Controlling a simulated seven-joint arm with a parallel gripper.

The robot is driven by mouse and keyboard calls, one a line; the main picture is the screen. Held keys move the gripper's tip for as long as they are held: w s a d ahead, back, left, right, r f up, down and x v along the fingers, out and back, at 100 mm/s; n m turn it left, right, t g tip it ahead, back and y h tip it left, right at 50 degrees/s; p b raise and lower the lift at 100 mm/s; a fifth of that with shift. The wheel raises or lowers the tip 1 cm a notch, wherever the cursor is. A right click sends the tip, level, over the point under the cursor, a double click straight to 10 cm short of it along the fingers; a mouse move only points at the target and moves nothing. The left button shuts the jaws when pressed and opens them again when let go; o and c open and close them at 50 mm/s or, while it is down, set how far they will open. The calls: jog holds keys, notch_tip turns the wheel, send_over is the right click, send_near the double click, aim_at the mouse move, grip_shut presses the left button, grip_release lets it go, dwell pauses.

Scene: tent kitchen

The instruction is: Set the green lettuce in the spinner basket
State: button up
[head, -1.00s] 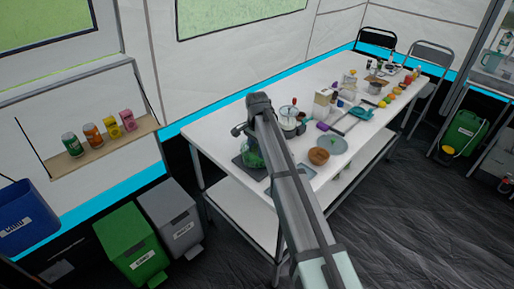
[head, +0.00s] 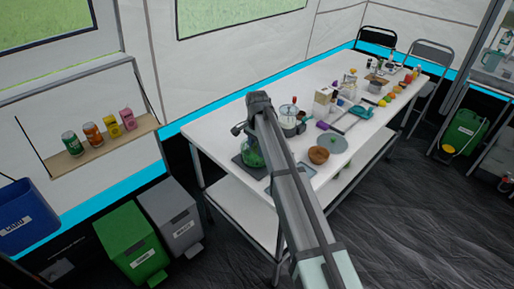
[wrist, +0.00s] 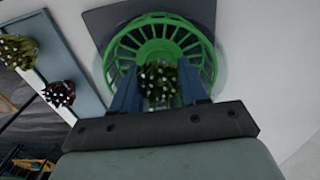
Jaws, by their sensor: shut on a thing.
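The green lettuce (wrist: 158,80) is between the two fingers of my gripper (wrist: 157,90) in the wrist view. My gripper is shut on it. The round green spinner basket (wrist: 111,52) lies directly below and around the lettuce in that view, its slatted wall and rim showing. The lettuce appears over the basket's middle; I cannot tell whether it touches the bottom. In the head view the basket (head: 252,157) stands near the table's near left end, partly hidden by my arm. The lettuce cannot be made out there.
A dark mat (wrist: 100,22) lies under the spinner. A blue-grey tray (wrist: 78,62) beside it holds a yellow-green lettuce (wrist: 17,50) and a dark red one (wrist: 60,93). A brown bowl (head: 318,155) and several other items stand farther along the white table (head: 215,125).

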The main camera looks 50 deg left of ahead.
aim_at(257, 146)
jog(key=shift+f, duration=0.5)
jog(key=o, duration=0.5)
jog(key=shift+r, duration=0.1)
jog(key=shift+r, duration=5.4)
